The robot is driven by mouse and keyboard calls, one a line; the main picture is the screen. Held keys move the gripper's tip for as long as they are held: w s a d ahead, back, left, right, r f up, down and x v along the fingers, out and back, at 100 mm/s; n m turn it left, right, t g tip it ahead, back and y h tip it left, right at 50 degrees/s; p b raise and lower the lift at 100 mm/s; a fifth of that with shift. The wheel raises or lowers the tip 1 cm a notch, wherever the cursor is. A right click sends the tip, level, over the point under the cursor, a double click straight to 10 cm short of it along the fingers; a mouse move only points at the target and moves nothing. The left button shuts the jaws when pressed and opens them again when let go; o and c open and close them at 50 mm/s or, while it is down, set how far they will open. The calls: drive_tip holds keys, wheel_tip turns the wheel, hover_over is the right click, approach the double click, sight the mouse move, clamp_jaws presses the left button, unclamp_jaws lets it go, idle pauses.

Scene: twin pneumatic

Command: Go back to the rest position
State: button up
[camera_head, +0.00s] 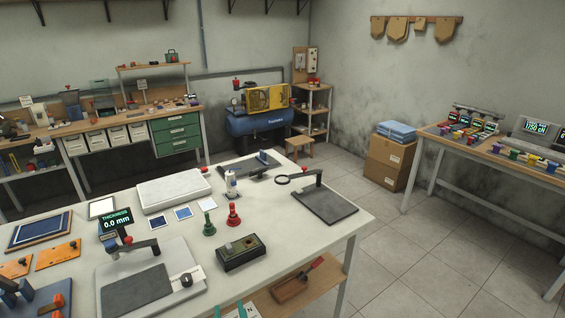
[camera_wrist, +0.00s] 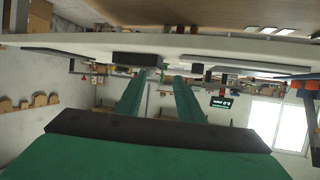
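My gripper (camera_wrist: 160,98) shows in the wrist view as two green fingers with a clear gap between them. It is open, and I see nothing held between the fingers. The dark bar and green body of the gripper fill the bottom of that view. The wrist picture is upside down, with the underside and edge of a table across the top. The worktable (camera_head: 330,228) in front of me holds several tools and samples.
On the worktable are a thickness gauge (camera_head: 116,220), a dark box (camera_head: 240,252), a green stamp (camera_head: 209,226), a red stamp (camera_head: 234,215) and a magnifier stand (camera_head: 320,198). Another bench (camera_head: 493,152) stands at the right. The tiled floor (camera_head: 430,245) between them is clear.

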drive_tip(key=s+d+f+m+t+h, duration=0.1)
drive_tip(key=s+d+f, duration=0.3)
drive_tip(key=s+f, duration=0.3)
drive_tip(key=s+d+f+m+h, duration=0.1)
drive_tip(key=s+d+f, duration=0.4)
drive_tip(key=s, duration=0.3)
drive_tip(key=s+d+h, duration=0.1)
drive_tip(key=s+d, duration=0.1)
drive_tip(key=s, duration=0.7)
drive_tip(key=s+d+r+m+t+h, duration=0.1)
drive_tip(key=s+d, duration=0.1)
drive_tip(key=s, duration=0.7)
